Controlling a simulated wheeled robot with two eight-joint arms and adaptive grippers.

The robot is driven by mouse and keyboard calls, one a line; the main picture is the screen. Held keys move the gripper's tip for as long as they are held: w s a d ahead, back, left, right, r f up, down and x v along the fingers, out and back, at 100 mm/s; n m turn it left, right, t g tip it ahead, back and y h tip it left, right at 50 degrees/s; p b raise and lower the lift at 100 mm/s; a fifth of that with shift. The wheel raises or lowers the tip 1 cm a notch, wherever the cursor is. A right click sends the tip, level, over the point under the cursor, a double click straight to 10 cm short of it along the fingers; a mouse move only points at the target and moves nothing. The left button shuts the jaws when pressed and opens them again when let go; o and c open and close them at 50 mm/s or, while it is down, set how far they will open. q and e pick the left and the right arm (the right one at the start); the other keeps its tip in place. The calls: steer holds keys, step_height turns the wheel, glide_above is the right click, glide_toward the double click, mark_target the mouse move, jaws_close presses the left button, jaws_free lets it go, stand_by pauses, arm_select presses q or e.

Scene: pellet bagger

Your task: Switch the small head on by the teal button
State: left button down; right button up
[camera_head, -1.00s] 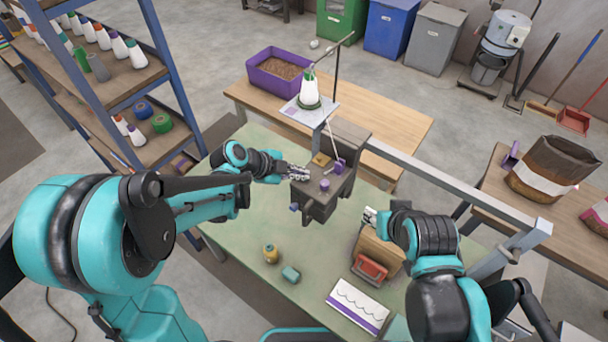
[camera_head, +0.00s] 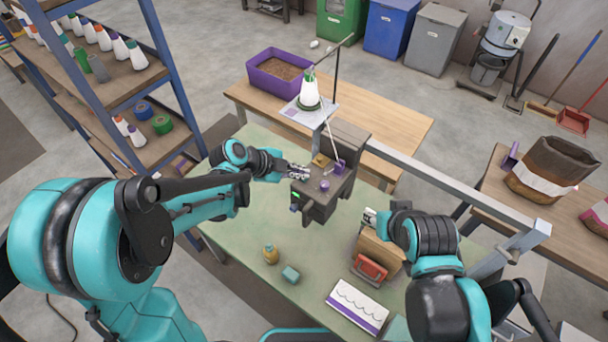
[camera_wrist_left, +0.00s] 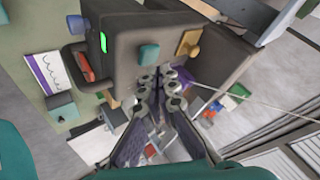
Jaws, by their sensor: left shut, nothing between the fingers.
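The small head (camera_head: 318,204) is a dark grey machine on the green bench; it fills the upper middle of the left wrist view (camera_wrist_left: 125,25). Its teal button (camera_wrist_left: 149,54) shows in the left wrist view, on the face towards my gripper; I cannot make it out in the head view. A small light on the head (camera_wrist_left: 103,42) glows green, also in the head view (camera_head: 296,194). My left gripper (camera_head: 306,171) is shut and empty beside the head, its tips (camera_wrist_left: 159,74) just off the teal button. My right gripper (camera_head: 370,216) is right of the head; its fingers are too small to judge.
A brass-coloured square (camera_wrist_left: 188,43) sits near the teal button. A thread cone (camera_head: 309,92) stands behind the head. A grey rail (camera_head: 450,185) runs right.

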mark_target(301, 184)
arm_select(q)
steer(key=shift+r, duration=0.1)
step_height(301, 184, up, 6)
steer(key=p, duration=0.4)
stand_by(0.5)
